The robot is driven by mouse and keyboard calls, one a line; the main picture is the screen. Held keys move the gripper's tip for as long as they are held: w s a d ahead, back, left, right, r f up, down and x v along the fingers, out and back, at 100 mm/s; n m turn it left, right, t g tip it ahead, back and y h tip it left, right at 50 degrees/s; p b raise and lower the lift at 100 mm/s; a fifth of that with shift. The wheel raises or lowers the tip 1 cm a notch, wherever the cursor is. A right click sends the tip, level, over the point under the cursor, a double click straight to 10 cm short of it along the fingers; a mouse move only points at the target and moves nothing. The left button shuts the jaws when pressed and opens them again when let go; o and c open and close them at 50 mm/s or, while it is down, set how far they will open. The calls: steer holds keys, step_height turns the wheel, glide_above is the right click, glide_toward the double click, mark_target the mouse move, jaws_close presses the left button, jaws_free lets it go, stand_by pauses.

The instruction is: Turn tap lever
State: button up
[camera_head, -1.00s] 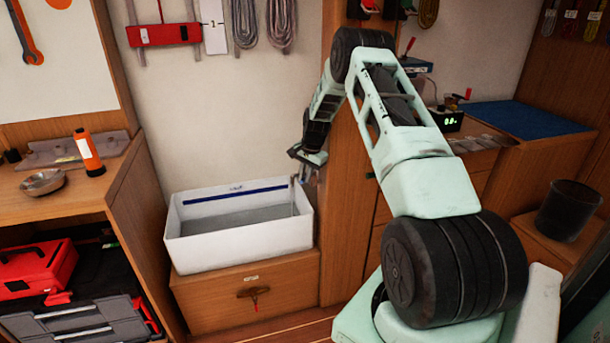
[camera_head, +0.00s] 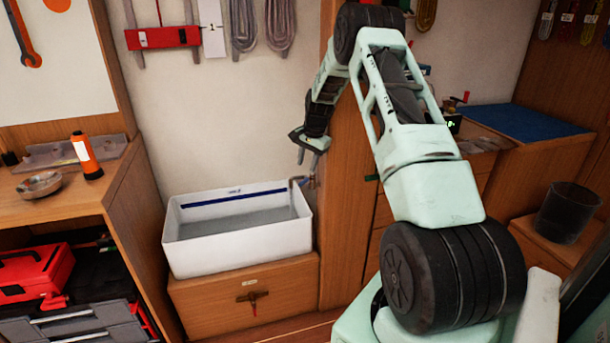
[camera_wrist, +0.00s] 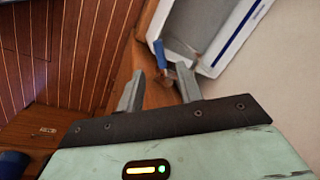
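The tap (camera_head: 297,182) is a small metal spout at the right end of a white basin (camera_head: 240,254), by the wooden panel. A small blue lever (camera_wrist: 160,53) shows beside the tap (camera_wrist: 184,68) in the wrist view. My gripper (camera_head: 308,162) is above the tap, apart from it, with its fingers pointing down. In the wrist view my gripper (camera_wrist: 158,88) has its two fingers spread with an empty gap. The blue lever lies beyond the fingertips, roughly in line with the gap. The tap's lower part is partly hidden by a finger in that view.
A wooden panel (camera_head: 343,240) stands close to the right of the basin. Below the basin is a drawer front (camera_head: 200,310) with a reddish handle (camera_head: 253,296). A bench with an orange torch (camera_head: 86,155) and a metal bowl (camera_head: 40,185) is at left.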

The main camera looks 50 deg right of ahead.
steer(key=shift+s+r, duration=0.2)
steer(key=shift+r, duration=0.7)
steer(key=shift+s+r, duration=0.15)
steer(key=shift+r, duration=0.7)
steer(key=shift+s+r, duration=0.2)
steer(key=shift+r, duration=0.7)
stand_by(5.4)
